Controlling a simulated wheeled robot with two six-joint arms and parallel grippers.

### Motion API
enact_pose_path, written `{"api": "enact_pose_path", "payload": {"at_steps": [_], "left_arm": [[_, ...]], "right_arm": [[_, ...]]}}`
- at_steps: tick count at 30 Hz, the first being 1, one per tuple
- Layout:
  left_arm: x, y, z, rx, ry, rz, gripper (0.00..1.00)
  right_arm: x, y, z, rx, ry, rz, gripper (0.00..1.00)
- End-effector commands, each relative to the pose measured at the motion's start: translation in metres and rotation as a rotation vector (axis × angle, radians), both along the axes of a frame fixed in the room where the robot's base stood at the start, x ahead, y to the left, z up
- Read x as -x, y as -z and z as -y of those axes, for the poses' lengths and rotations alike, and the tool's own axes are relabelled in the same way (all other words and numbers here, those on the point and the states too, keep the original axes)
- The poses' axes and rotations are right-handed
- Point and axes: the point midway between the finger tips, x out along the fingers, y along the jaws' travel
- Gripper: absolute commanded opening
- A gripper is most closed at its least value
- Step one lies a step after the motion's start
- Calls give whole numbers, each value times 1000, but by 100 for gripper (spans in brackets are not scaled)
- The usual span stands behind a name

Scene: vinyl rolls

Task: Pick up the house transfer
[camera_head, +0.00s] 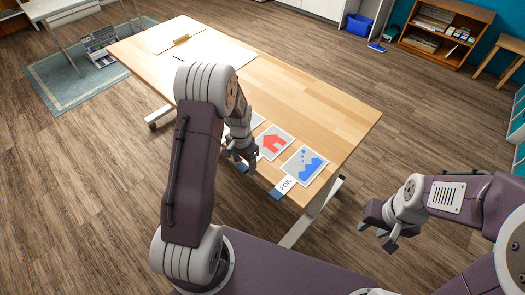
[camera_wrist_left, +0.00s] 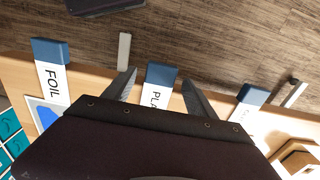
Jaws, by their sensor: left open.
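The house transfer (camera_head: 272,142) is a pale card with a red house shape, lying flat near the table's front edge. Its printed area is hidden behind my wrist in the left wrist view, where a blue-ended white tab (camera_wrist_left: 158,76) reading "PLA" shows, apparently its tab. My left gripper (camera_head: 240,162) is at the table's front edge, beside the house card. In the left wrist view my left gripper (camera_wrist_left: 158,82) is open, one finger on each side of that tab; contact cannot be told. My right gripper (camera_head: 379,228) is open and empty, off the table at right.
A card with a blue splash (camera_head: 306,164) and a "FOIL" tab (camera_head: 286,184) lies right of the house card. Another card (camera_head: 257,120) is partly hidden behind my left arm. The table's right part (camera_head: 330,115) is clear.

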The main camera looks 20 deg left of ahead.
Motion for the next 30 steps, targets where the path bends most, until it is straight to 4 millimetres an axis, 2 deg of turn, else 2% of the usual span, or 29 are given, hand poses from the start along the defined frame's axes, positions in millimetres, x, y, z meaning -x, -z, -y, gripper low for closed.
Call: {"api": "enact_pose_path", "payload": {"at_steps": [4, 5, 11, 12, 21, 25, 28, 30], "left_arm": [[0, 0, 0, 0, 0, 0, 65], [0, 0, 0, 0, 0, 0, 60], [0, -1, 0, 0, 0, 0, 4], [0, -1, 0, 0, 0, 0, 1], [0, -6, 0, 0, 0, 0, 1], [-1, -22, 0, 0, 0, 2, 1], [-2, -43, 0, -1, 0, 6, 1], [2, -51, 15, -1, 7, 1, 1]], "right_arm": [[0, 0, 0, 0, 0, 0, 36], [0, 0, 0, 0, 0, 0, 36], [0, 0, 0, 0, 0, 0, 36], [0, 0, 0, 0, 0, 0, 36], [0, -1, 0, 0, 0, 0, 36], [0, -3, 0, 0, 0, 0, 36], [0, -6, 0, 0, 0, 0, 36], [0, -5, 0, 0, 0, 0, 36]]}}
